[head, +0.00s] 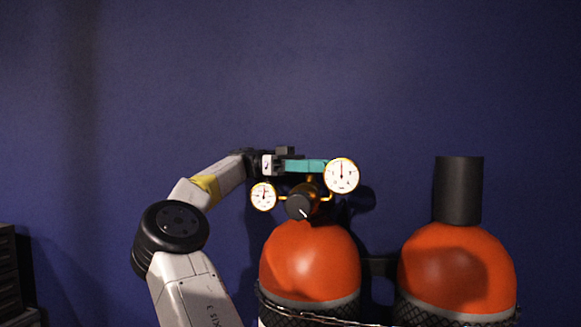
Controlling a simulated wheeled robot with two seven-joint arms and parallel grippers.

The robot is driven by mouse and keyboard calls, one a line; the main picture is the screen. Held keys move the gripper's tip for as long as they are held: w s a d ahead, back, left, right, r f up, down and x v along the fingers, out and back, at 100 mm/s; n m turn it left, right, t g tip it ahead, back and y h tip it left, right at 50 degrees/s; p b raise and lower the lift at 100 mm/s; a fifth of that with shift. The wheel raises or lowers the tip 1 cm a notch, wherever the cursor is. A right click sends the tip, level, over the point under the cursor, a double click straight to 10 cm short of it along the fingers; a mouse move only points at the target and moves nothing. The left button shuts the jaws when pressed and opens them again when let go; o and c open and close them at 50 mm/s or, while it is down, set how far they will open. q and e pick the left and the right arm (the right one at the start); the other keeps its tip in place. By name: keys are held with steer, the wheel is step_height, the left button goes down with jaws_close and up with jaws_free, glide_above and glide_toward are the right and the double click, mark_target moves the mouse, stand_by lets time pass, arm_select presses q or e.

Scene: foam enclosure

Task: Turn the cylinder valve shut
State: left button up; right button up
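The left orange cylinder (310,262) stands upright, with brass fittings, a large white gauge (341,175) and a small white gauge (263,196) above its dome. A black knob (299,207) with a white pointer mark faces me between the gauges. A teal bar-like part (306,166) lies level behind the large gauge, above the knob. My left gripper (287,161) is at the left end of this teal part, above the small gauge. Its fingers are small and dark, so I cannot tell whether they are shut on it. My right gripper is out of view.
A second orange cylinder (457,268) with a tall black cap (458,190) stands to the right. A chain-like band (330,317) crosses the front of the cylinders. Dark drawers (9,275) stand at the far left. A plain blue wall (440,70) is behind.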

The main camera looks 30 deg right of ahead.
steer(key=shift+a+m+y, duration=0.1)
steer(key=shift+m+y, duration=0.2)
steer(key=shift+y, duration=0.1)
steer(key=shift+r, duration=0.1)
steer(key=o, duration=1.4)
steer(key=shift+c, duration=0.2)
